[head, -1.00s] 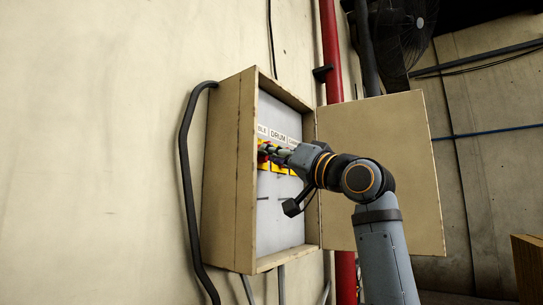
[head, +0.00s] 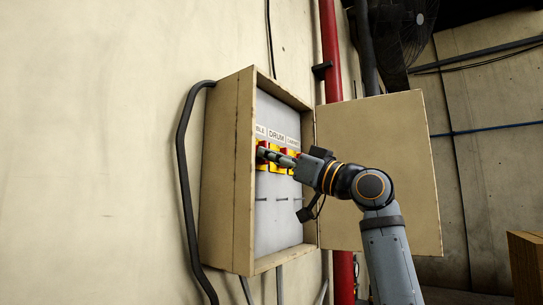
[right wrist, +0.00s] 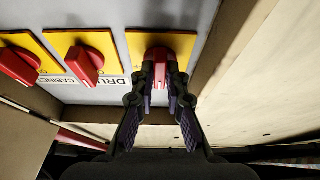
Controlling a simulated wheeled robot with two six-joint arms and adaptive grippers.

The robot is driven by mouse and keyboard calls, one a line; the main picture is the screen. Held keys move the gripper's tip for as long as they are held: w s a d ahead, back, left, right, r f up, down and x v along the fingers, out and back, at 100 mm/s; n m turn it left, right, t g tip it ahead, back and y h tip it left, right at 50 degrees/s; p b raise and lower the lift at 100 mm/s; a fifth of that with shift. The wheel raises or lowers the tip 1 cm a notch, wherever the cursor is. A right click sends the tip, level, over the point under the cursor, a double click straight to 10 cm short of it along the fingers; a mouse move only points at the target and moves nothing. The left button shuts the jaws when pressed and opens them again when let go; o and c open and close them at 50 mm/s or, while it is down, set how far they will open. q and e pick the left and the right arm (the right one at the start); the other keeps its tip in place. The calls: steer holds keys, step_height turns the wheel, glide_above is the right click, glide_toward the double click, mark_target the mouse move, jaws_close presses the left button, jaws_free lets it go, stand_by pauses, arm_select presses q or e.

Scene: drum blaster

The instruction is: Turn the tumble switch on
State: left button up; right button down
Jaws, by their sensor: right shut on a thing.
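The tumble switch is the leftmost one in the head view, on a yellow plate under a label of which only "BLE" shows. In the right wrist view its red knob (right wrist: 158,54) on its yellow plate (right wrist: 138,42) sits between my right fingers. My right gripper (head: 264,153) is shut on this knob; the fingers (right wrist: 160,82) hide part of it. The label at this switch is hidden in the wrist view. My left gripper is not in view.
The drum switch (right wrist: 86,62) and the cabinet switch (right wrist: 20,66) stand beside it. The open wall box (head: 230,170) has side walls close around the panel. Its door (head: 415,170) hangs open at the right, behind my arm. A red pipe (head: 331,50) runs behind.

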steer(key=c, duration=1.4)
jaws_free()
steer(key=shift+o, duration=0.2)
steer(key=shift+d, duration=0.1)
steer(key=v, duration=1.2)
